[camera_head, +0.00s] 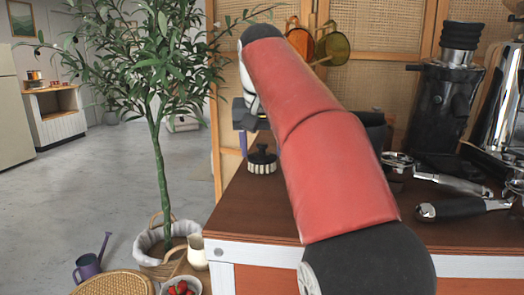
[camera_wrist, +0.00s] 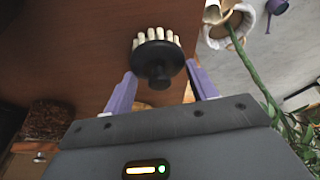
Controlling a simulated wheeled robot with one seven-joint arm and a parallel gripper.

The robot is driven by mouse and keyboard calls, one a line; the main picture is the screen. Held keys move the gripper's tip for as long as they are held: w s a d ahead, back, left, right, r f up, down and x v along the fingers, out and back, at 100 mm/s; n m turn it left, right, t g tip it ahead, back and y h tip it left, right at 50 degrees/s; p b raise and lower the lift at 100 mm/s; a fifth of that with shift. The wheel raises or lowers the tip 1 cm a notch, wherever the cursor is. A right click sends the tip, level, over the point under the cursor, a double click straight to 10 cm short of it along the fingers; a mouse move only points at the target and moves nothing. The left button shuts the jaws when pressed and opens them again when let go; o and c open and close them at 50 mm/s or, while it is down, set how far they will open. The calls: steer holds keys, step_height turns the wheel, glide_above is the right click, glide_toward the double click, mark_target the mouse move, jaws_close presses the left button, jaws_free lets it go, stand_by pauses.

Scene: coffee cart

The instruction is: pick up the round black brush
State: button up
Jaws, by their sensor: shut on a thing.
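The round black brush (camera_head: 262,160) has a black knob and disc on top and a ring of pale bristles below. In the head view it is upright at the counter's left end; I cannot tell whether its bristles touch the wood. In the wrist view the brush (camera_wrist: 154,49) lies between the two purple fingers of my gripper (camera_wrist: 160,73). The fingers are shut on the sides of its black disc. In the head view my red arm hides most of my gripper; one purple finger shows just left of the brush.
The brown wooden counter (camera_head: 255,205) is clear around the brush. Portafilters (camera_head: 465,207) and a black grinder (camera_head: 440,105) stand to the right. A potted tree (camera_head: 158,150) rises at the left, beyond the counter's edge, with a cream jug (camera_head: 197,252) and watering can (camera_head: 87,267) below.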

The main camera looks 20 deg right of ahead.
mark_target(262, 143)
step_height(262, 143, up, 8)
steer(key=p, duration=0.3)
steer(key=shift+w+f, duration=0.1)
steer(key=shift+f, duration=0.1)
steer(key=shift+r, duration=0.85)
steer(key=shift+r, duration=0.15)
